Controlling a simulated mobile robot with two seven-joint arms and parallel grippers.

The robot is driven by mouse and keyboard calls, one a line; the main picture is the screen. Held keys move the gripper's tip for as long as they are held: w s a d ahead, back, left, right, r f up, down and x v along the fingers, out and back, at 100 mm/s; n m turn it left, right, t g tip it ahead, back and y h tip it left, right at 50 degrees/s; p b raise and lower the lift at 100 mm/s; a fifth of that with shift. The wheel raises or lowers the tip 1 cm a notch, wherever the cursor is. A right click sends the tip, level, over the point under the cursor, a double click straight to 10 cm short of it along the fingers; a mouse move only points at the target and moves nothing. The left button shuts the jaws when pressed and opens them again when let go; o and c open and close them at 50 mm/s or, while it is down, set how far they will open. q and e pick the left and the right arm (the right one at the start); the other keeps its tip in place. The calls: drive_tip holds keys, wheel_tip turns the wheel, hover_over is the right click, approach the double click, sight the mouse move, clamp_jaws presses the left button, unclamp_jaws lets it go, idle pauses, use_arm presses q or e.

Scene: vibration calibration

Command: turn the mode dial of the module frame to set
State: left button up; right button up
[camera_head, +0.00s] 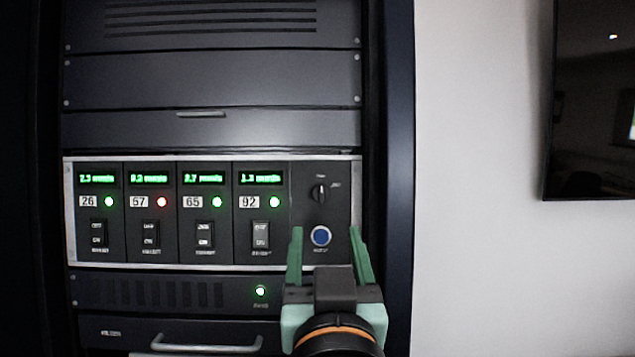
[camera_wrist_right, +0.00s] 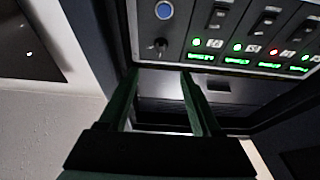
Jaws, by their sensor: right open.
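The module frame (camera_head: 335,163) is a silver-edged panel in the rack. Its mode dial (camera_head: 319,192) is a small black knob at the upper right of the panel. Its pointer looks roughly upright, toward the label above it; another small label sits to its right. The dial also shows in the right wrist view (camera_wrist_right: 157,47), just beyond the fingertips. My right gripper (camera_head: 327,232) is open and empty, its green fingers below the dial in the head view, on either side of the blue button (camera_head: 320,236). The gap to the panel is unclear. My left gripper is out of view.
Several modules with green displays and rocker switches (camera_head: 261,235) fill the panel left of the dial. Module 57 has a red light (camera_head: 162,202); the others show green. A drawer handle (camera_head: 206,343) is below. A dark screen (camera_head: 592,100) hangs on the right wall.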

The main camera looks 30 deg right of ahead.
sight(322, 194)
drive_tip(key=p+x, duration=0.3)
drive_tip(key=x, duration=0.8)
drive_tip(key=shift+w, duration=0.1)
clamp_jaws()
